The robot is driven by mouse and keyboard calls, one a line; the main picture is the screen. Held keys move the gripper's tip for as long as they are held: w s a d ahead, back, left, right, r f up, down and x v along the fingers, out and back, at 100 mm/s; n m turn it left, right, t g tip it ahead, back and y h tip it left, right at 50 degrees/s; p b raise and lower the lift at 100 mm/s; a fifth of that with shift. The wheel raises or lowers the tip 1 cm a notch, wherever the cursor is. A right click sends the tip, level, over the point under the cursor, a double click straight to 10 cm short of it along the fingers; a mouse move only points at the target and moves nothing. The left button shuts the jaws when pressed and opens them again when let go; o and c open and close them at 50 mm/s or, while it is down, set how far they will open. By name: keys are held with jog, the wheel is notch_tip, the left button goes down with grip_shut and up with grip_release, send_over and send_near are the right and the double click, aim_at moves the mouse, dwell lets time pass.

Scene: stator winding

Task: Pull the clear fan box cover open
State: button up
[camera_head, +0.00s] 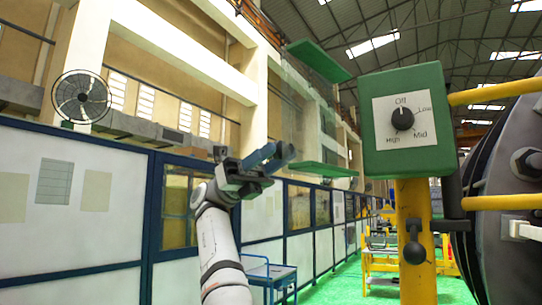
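The clear fan box cover (308,115) is a see-through panel between a green top strip (320,61) and a green bottom strip (325,169). It stands out to the left of the green switch box (403,120), leaving the box's face and black knob (402,118) uncovered. The knob's pointer is near Off. My gripper (281,151) is left of the cover, near its lower left corner, with its two blue-grey fingers apart and pointing up and right. Nothing shows between them. I cannot tell whether the fingers touch the cover.
A yellow post (415,240) carries the switch box, with a black ball-ended handle (414,252) below. A large dark round machine (500,200) with yellow bars is at right. A fan (81,97) is on the wall at left. A blue cart (268,272) stands behind my arm.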

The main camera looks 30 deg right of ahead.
jog(key=shift+o, duration=1.2)
jog(key=shift+s, duration=0.1)
jog(key=p+v, duration=0.4)
jog(key=v, duration=0.3)
jog(key=shift+w, duration=0.35)
jog(key=shift+a+f, duration=0.1)
jog(key=shift+f, duration=0.05)
